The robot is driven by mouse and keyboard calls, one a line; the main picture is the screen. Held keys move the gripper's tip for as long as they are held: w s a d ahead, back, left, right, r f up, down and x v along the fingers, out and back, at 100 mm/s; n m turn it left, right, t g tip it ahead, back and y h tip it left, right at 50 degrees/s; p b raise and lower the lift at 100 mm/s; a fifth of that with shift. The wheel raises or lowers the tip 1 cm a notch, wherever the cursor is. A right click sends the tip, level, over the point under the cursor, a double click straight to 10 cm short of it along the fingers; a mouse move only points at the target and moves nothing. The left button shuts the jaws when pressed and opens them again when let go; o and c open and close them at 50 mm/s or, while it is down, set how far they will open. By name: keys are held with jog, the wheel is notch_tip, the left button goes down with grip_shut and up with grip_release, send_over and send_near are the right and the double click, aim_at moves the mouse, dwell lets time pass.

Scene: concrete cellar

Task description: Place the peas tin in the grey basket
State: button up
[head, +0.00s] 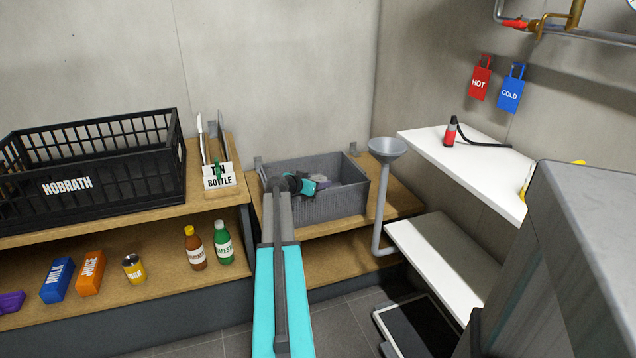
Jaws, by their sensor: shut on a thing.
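The grey basket (335,205) stands on the wooden shelf near the middle of the head view, with its open top facing up. My arm reaches in over its left front rim. My gripper (312,185) is at the basket's mouth, on the left side of its opening. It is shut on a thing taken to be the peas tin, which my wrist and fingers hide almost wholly. I cannot read a label on it or tell whether it touches the basket floor. Some greyish shapes show inside the basket, too small to name.
A black crate (150,181) marked HOBRATH stands at left. A card holder (219,178) is between crate and basket. A grey funnel (387,149) on a pipe rises just right of the basket.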

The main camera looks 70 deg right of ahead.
jog(key=o, duration=1)
jog(key=shift+o, duration=0.2)
jog(key=shift+r+p, duration=0.2)
jog(key=shift+p, duration=0.15)
jog(key=shift+r+p, duration=0.55)
jog(key=shift+p, duration=0.25)
jog(key=v, duration=1.2)
jog(key=shift+f, duration=0.2)
